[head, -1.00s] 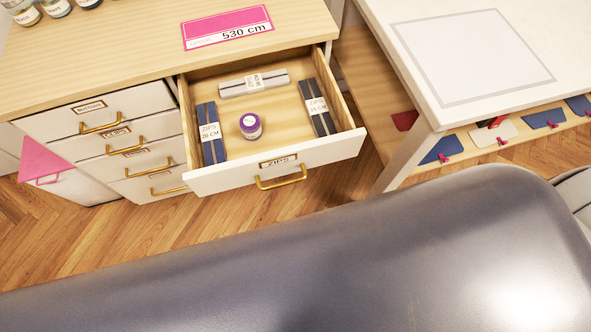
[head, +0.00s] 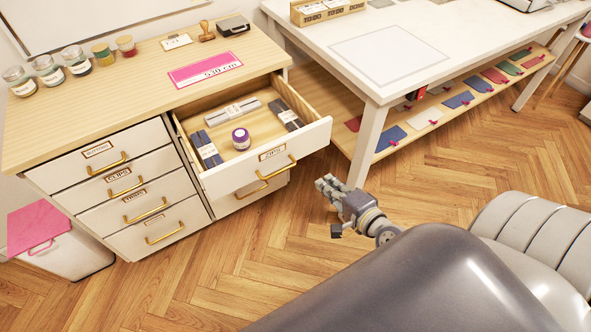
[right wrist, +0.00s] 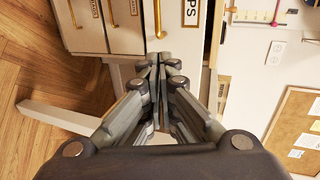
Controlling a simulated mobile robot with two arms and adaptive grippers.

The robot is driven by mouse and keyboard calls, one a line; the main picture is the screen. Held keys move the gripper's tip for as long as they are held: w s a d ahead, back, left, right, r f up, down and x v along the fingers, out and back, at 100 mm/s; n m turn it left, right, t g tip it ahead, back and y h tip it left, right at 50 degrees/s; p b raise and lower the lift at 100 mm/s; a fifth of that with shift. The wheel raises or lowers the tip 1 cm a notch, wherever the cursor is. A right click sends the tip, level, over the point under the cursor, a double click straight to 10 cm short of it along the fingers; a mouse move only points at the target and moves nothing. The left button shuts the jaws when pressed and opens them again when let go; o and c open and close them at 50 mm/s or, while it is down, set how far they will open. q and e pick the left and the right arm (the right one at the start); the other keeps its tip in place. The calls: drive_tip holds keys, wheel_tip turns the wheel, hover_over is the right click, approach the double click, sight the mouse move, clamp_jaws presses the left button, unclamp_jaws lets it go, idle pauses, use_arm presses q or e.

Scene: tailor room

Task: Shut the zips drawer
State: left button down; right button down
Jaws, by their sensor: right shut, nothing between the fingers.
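The zips drawer (head: 224,181) is pulled out of the wooden-topped cabinet in the head view. Its white front bears a ZIPS label (head: 272,153) and a brass handle (head: 276,168). Inside lie bundles of zips (head: 206,148) and a small purple-labelled jar (head: 240,139). My right gripper (head: 325,184) is shut and empty, to the right of the drawer front and apart from it. In the right wrist view the shut fingers (right wrist: 158,62) point toward the drawer front (right wrist: 178,40), with the handle (right wrist: 158,18) beyond the fingertips. My left gripper is not in view.
A column of labelled drawers (head: 125,180) is closed to the left. Jars (head: 46,69) stand on the cabinet top. A white table (head: 440,60) with a low shelf stands to the right, its leg (head: 368,142) close to my right gripper. Open wooden floor lies in front.

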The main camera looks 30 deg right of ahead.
drive_tip(key=r, duration=0.1)
drive_tip(key=p, duration=0.1)
approach(294, 150)
drive_tip(key=x, duration=0.5)
drive_tip(key=shift+w+f, duration=0.2)
drive_tip(key=shift+f, duration=0.05)
drive_tip(key=shift+w+p, duration=0.3)
drive_tip(key=shift+w, duration=0.3)
